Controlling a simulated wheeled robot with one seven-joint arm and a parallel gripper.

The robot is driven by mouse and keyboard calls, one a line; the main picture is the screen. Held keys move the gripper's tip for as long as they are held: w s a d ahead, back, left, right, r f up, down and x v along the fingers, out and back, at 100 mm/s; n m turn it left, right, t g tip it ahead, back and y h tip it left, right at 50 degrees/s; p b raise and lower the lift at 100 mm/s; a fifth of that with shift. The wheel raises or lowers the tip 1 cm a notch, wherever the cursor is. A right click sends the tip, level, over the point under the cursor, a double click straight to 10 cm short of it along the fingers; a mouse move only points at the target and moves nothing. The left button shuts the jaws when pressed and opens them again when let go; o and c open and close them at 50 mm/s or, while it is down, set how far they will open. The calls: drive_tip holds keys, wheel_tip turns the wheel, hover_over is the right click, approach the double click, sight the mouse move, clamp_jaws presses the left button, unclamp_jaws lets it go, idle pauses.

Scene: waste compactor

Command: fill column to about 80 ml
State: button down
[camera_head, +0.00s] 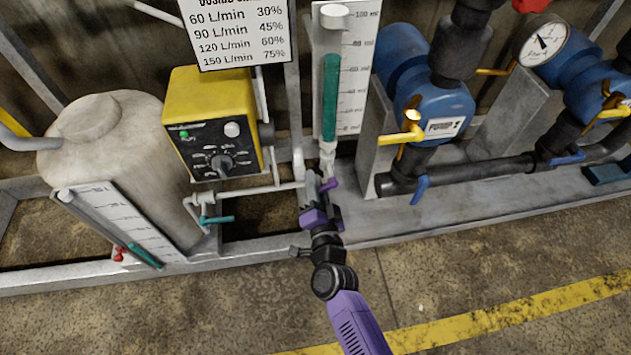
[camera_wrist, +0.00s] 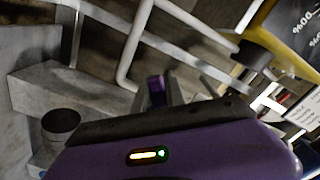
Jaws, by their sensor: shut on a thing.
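The clear column (camera_head: 332,45) stands upright at top centre in the head view, with teal-green liquid (camera_head: 331,95) inside. Beside it is a white scale (camera_head: 357,60) marked in ml, from 0 to 100. The liquid's top seems to lie between the 60 and 80 marks; the small print makes this inexact. A purple valve handle (camera_head: 330,184) sits at the pipe below the column. My gripper (camera_head: 318,190) is at this handle and shut on it. In the wrist view, a purple piece (camera_wrist: 156,90) shows between the jaws, mostly hidden by the gripper body.
A yellow dosing box (camera_head: 209,122) with a dial stands left of the column, under a rate chart (camera_head: 237,35). A teal-handled valve (camera_head: 216,220) is left of my gripper. A pale tank (camera_head: 115,140) is far left. Blue pumps (camera_head: 425,95) stand right. The floor in front is clear.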

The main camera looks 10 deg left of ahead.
drive_tip(key=shift+s+a+r+m+p, duration=0.15)
drive_tip(key=shift+r+m+p, duration=0.25)
drive_tip(key=shift+m, duration=0.9)
drive_tip(key=shift+a+r+m+p, duration=0.2)
drive_tip(key=shift+r+m, duration=0.35)
drive_tip(key=shift+m, duration=0.75)
drive_tip(key=shift+s+a+r+m+p, duration=0.2)
drive_tip(key=shift+r+m, duration=0.3)
drive_tip(key=shift+m, duration=0.8)
drive_tip(key=shift+w, duration=0.15)
drive_tip(key=c, duration=1.4)
unclamp_jaws()
drive_tip(key=shift+r, duration=0.1)
drive_tip(key=shift+d, duration=0.1)
drive_tip(key=shift+p+v, duration=1)
drive_tip(key=shift+v, duration=2.9)
